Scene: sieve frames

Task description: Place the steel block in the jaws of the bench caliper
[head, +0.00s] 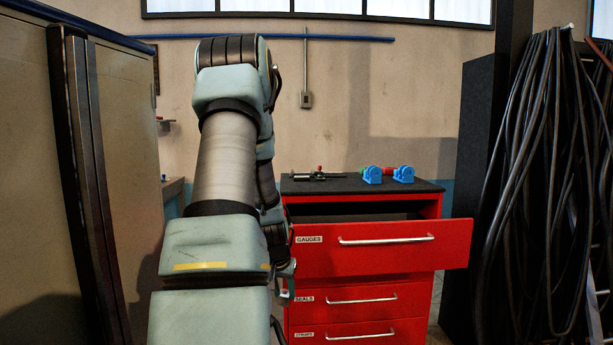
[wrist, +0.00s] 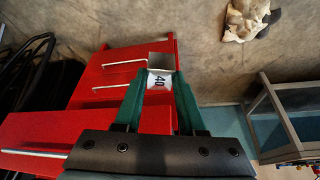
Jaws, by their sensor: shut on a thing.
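The steel block (wrist: 161,60) shows in the wrist view as a small grey block with a white face marked 40. My gripper (wrist: 158,82) is shut on it, with a green finger on each side. In the head view, my arm hides the block and most of my gripper, low by the left side of the red cabinet. The bench caliper (head: 318,176) appears to be the dark and silver bar with a small red part on top of the cabinet. It lies apart from my gripper, and its jaws are too small to make out.
The red cabinet (head: 370,293) has its top drawer (head: 380,252), labelled GAUGES, pulled out. Two blue stands (head: 372,175) with red and green parts sit right of the caliper. Black cables (head: 545,180) hang at right; tall doors (head: 125,170) stand at left.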

